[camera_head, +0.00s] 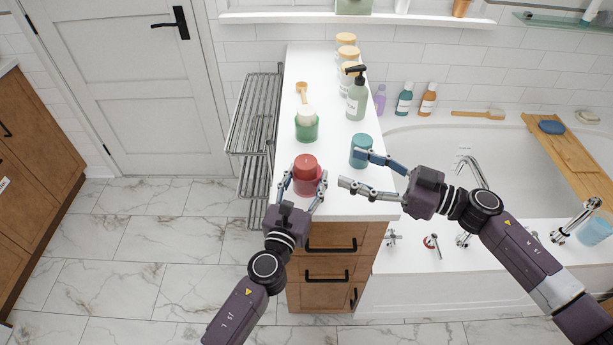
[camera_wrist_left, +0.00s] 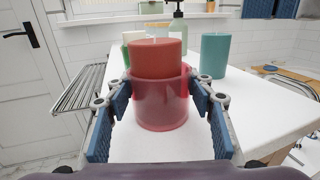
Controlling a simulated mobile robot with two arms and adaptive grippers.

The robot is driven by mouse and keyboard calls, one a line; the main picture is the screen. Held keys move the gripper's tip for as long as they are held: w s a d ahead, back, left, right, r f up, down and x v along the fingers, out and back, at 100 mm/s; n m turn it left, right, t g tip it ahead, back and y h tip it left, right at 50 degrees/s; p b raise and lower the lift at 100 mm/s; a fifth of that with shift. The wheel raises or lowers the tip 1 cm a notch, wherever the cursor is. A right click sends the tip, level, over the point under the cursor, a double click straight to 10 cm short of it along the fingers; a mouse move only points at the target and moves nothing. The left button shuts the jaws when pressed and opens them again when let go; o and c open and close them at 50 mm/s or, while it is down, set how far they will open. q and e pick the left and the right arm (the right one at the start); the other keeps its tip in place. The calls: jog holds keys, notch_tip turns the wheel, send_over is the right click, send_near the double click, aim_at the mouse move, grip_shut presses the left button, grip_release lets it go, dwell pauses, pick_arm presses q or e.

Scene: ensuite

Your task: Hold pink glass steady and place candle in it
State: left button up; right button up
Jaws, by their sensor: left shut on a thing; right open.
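The pink glass (camera_head: 309,187) stands at the front of the white counter. A red candle (camera_head: 306,167) sits upright in it, its upper part standing above the rim. The left wrist view also shows the candle (camera_wrist_left: 157,60) in the glass (camera_wrist_left: 162,108); how deep its base sits is hard to tell. My left gripper (camera_head: 304,188) is shut on the pink glass, one finger on each side. My right gripper (camera_head: 350,169) is open and empty, to the right of the glass. Its upper finger overlaps the lower edge of a teal candle or glass (camera_head: 360,148) in the head view.
A wire rack (camera_head: 254,125) is at left, a bathtub (camera_head: 440,150) at right. The counter's front strip is bare.

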pick_arm(q)
jog(key=o, duration=1.3)
jog(key=shift+o, duration=0.2)
jog(key=shift+s, duration=0.1)
jog(key=v, duration=1.1)
jog(key=shift+s, duration=0.4)
jog(key=shift+a, duration=0.1)
